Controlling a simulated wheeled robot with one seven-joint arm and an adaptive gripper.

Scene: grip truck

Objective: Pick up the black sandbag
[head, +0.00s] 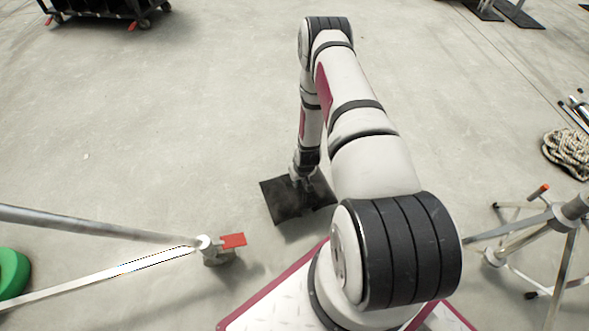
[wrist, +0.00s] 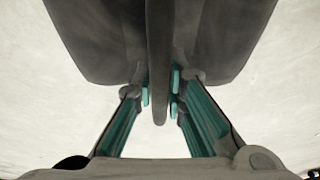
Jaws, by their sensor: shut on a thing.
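The black sandbag (head: 284,204) shows in the head view as a dark, flat, two-part shape just in front of my base. My gripper (head: 300,180) reaches down to its middle from above. In the wrist view the sandbag (wrist: 95,40) fills the top of the picture, with a narrow strap or ridge running down its centre. My gripper (wrist: 160,92) is shut on that strip, with teal pads on both sides of it. I cannot tell for sure whether the sandbag touches the floor.
Another metal stand (head: 540,225) and a coiled rope (head: 568,153) are at the right. A black cart (head: 100,12) stands at the far left. The floor beyond the sandbag is clear.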

